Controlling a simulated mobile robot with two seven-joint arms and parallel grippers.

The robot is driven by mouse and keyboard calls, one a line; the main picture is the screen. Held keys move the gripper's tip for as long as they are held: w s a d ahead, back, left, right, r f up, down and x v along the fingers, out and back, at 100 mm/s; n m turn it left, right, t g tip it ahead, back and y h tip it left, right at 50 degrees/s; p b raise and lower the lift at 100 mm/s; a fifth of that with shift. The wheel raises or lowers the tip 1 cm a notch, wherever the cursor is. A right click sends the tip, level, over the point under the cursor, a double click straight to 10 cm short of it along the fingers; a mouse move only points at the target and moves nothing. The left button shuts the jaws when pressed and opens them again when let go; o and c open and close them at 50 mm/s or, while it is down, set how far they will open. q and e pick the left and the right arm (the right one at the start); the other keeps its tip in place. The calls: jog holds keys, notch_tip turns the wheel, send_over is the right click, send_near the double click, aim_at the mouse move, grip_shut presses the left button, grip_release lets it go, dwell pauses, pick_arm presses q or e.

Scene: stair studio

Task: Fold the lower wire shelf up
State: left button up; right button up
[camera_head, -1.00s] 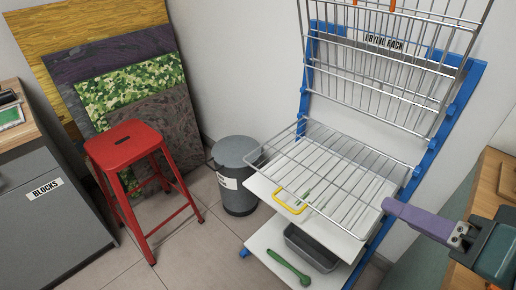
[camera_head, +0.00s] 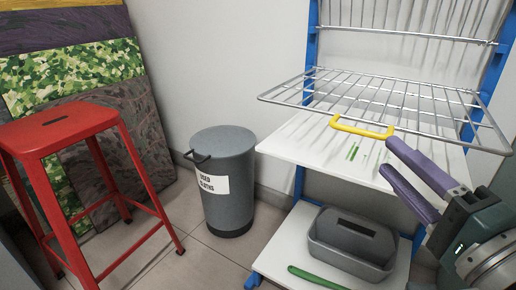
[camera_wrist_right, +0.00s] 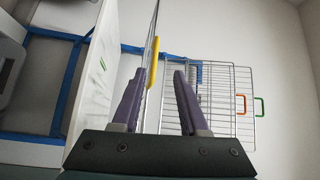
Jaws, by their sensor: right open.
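The lower wire shelf (camera_head: 300,107) lies flat, sticking out from the blue rack. A yellow handle (camera_head: 362,127) is on its front rail. My right gripper (camera_head: 388,156) is open, its purple fingers just below and beside the handle's right end. In the right wrist view, the shelf is seen nearly edge-on and the yellow handle (camera_wrist_right: 153,62) appears between the two fingertips (camera_wrist_right: 159,73), nearer the left finger. Whether a finger touches it I cannot tell. My left gripper is not in view.
Upper wire shelving (camera_head: 400,35) stands raised above. A white board (camera_head: 300,147) lies below the shelf, and a grey caddy (camera_head: 352,245) stands lower down. A grey bin (camera_head: 228,190) and a red stool (camera_head: 60,130) stand to the left, with clear floor between.

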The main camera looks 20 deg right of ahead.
aim_at(359, 133)
pick_arm(q)
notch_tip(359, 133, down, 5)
jog(key=b, duration=0.3)
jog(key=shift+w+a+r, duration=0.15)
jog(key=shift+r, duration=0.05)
pick_arm(e)
jog(key=shift+m, duration=0.3)
jog(key=w, duration=1)
jog(key=shift+d, duration=0.35)
jog(key=shift+c, duration=0.2)
grip_shut()
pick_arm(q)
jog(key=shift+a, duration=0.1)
